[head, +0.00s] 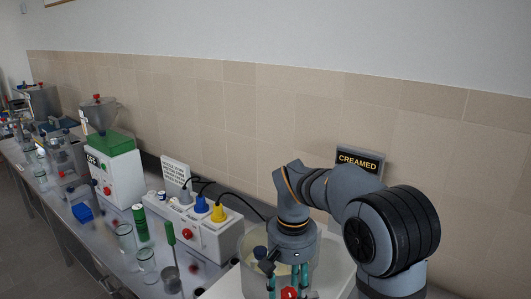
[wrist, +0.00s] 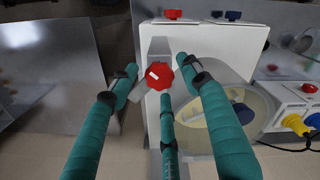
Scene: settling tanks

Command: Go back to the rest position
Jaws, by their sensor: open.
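My gripper (head: 287,272) points down at the front of the bench, low in the head view. In the wrist view its teal fingers (wrist: 157,82) are spread apart, with nothing held between them. A red faceted knob (wrist: 160,75) shows between the fingertips in the wrist view; the fingers are around it in the picture, and I see no clear contact. The knob also shows just below the fingers in the head view (head: 289,293). A clear round tank (head: 255,268) with pale contents stands behind the gripper and is partly hidden by it.
A sign reading CREAMED (head: 358,162) stands by the wall behind my arm. Left are a white socket box (head: 205,235) with blue and yellow plugs, a green-topped hopper machine (head: 112,165), glass beakers (head: 125,238) and a green cylinder (head: 140,222). The space above the bench is open.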

